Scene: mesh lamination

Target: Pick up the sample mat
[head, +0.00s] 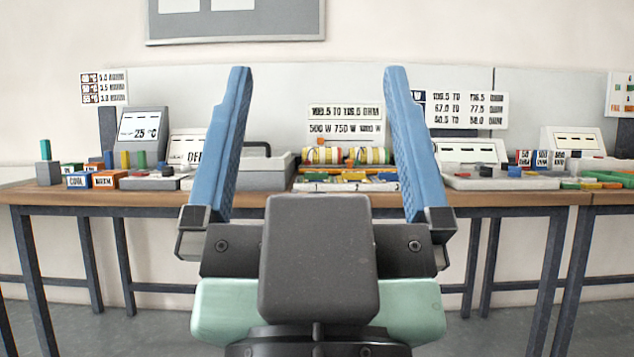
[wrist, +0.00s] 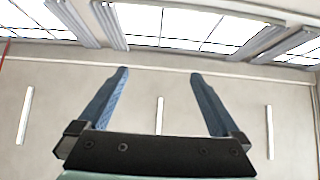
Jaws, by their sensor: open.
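I cannot make out a sample mat for certain; the items on the long table (head: 420,199) are small and partly hidden behind my gripper. My gripper (head: 317,75) is open and empty, with two blue fingers pointing up in the head view. It stands in front of the table and touches nothing there. In the wrist view my gripper (wrist: 158,74) is also spread wide, with only a pale surface with light strips and bright windows beyond it.
The table carries a grey display reading 25 °C (head: 141,127), a striped roll (head: 322,155), a white tray (head: 330,186), a grey tray with small parts (head: 500,182) and several coloured blocks. A sign with number ranges (head: 346,113) stands at the back. Dark table legs (head: 548,285) stand below.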

